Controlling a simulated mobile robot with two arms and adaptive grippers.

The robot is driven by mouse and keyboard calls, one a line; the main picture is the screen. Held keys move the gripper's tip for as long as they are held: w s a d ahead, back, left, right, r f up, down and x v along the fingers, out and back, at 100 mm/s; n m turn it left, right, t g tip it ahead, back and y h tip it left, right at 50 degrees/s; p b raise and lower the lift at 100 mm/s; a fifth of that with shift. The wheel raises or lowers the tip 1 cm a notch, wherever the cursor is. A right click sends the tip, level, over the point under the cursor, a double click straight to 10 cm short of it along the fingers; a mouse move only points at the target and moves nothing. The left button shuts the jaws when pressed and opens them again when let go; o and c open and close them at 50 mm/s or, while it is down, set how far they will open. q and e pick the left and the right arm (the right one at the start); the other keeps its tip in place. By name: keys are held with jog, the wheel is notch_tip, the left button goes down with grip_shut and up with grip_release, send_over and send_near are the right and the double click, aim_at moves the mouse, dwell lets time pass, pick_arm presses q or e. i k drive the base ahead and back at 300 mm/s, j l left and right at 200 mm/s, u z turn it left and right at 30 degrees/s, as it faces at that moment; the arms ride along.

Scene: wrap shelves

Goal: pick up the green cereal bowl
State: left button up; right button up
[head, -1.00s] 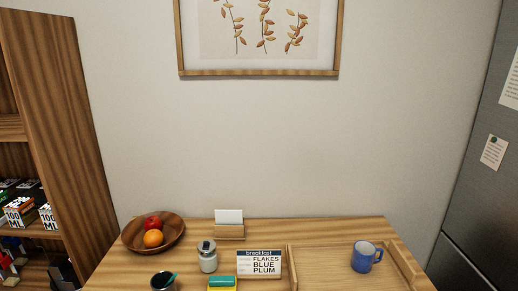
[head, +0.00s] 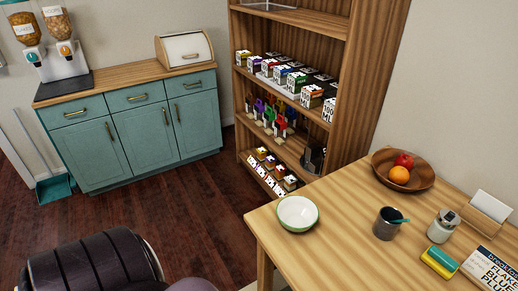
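A bowl (head: 298,213) with a white inside and a green rim stands upright on the wooden table (head: 330,255), near its left corner. It looks empty, and nothing touches it. Its outer side is mostly hidden from this high angle. Neither of my grippers is in view. A dark rounded part, which seems to be my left arm, shows at the bottom left, well away from the bowl.
A dark cup (head: 386,226), fruit bowl (head: 418,184), jar (head: 440,228), sponge (head: 440,262) and menu sign (head: 490,268) stand to the bowl's right. A stocked shelf (head: 340,90) rises behind the table. Teal cabinets (head: 130,140) stand at the left, with open floor (head: 200,215) before them.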

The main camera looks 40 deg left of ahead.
aim_at(297, 214)
jog(key=u, duration=1.05)
jog(key=l+z, duration=0.1)
jog(key=i+l+z, duration=0.15)
jog(key=l, duration=0.2)
